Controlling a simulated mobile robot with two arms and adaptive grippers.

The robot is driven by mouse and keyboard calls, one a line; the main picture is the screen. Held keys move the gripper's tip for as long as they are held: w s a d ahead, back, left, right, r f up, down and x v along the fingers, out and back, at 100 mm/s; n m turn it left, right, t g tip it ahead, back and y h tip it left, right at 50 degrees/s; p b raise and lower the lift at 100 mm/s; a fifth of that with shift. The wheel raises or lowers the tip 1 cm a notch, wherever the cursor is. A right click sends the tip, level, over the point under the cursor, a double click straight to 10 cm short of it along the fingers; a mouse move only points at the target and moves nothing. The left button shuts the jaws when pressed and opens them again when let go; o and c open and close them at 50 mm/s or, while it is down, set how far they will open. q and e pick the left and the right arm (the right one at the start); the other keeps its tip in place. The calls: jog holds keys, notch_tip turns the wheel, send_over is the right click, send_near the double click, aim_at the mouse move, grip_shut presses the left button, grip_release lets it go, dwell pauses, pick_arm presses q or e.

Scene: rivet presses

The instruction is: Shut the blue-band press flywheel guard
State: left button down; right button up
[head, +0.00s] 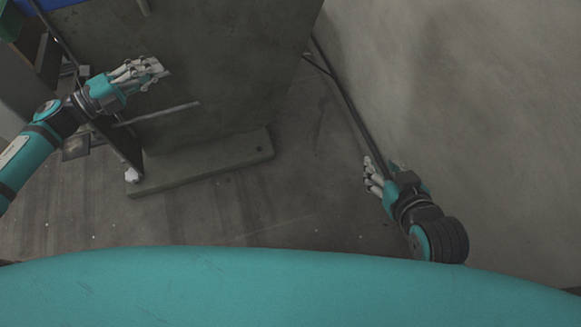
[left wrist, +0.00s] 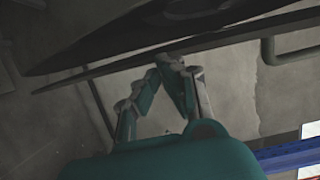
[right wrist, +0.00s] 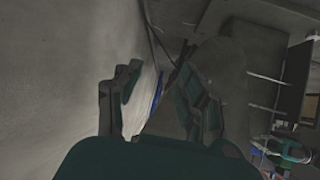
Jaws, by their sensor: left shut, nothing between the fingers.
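The grey press body (head: 215,75) stands at the upper left of the head view, with a blue part (head: 55,4) at its top edge. I cannot tell for sure which panel is the flywheel guard. My left gripper (head: 158,68) is shut and empty in front of the press's grey face. In the left wrist view its fingertips (left wrist: 172,62) meet just below a long dark panel edge (left wrist: 120,66); I cannot tell if they touch it. A blue strip (left wrist: 290,156) shows at lower right there. My right gripper (head: 371,176) is open and empty, away from the press; its fingers are apart in the right wrist view (right wrist: 160,90).
A thin rod (head: 160,114) sticks out below my left gripper. The press's base plate (head: 205,166) lies on the floor. A grey wall (head: 450,110) with a dark pipe (head: 345,95) along it is close to my right arm. The floor (head: 300,205) between is clear.

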aim_at(132, 33)
pick_arm(q)
jog(key=shift+r, duration=0.1)
